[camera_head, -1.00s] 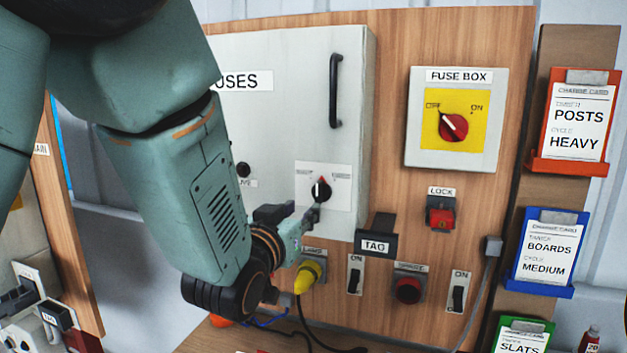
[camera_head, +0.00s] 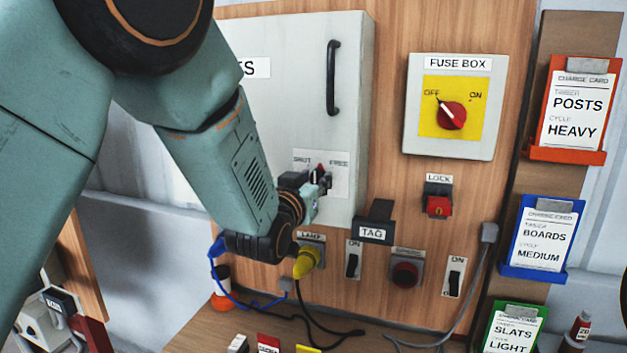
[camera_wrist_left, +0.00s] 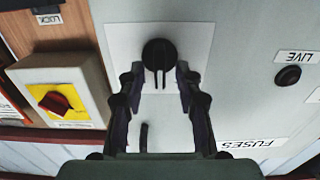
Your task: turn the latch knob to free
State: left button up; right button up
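The latch knob (camera_head: 320,170) is a small black knob with a red mark, on a white plate labelled SHUT at left and FREE at right. The plate is on the grey FUSES cabinet door (camera_head: 290,100). The red mark shows at the knob's top, between the two words. My left gripper (camera_head: 318,183) is at the knob and partly hides it. In the left wrist view, upside down, the knob (camera_wrist_left: 158,52) sits between and just beyond the open fingertips (camera_wrist_left: 157,78), with gaps on both sides. My right gripper is not in view.
A black door handle (camera_head: 333,78) is above the knob. The FUSE BOX switch (camera_head: 451,115) is at right, pointing to OFF. A yellow LAMP plug (camera_head: 305,262), a black TAG holder (camera_head: 376,222) and a red LOCK piece (camera_head: 438,205) sit nearby on the wooden panel.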

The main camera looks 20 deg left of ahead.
pick_arm(q)
jog(key=shift+a, duration=0.35)
jog(key=shift+c, duration=0.8)
jog(key=shift+w+d, duration=0.1)
jog(key=shift+d, duration=0.4)
jog(key=c, duration=0.5)
jog(key=shift+a, duration=0.25)
grip_shut()
jog(key=shift+d, duration=0.1)
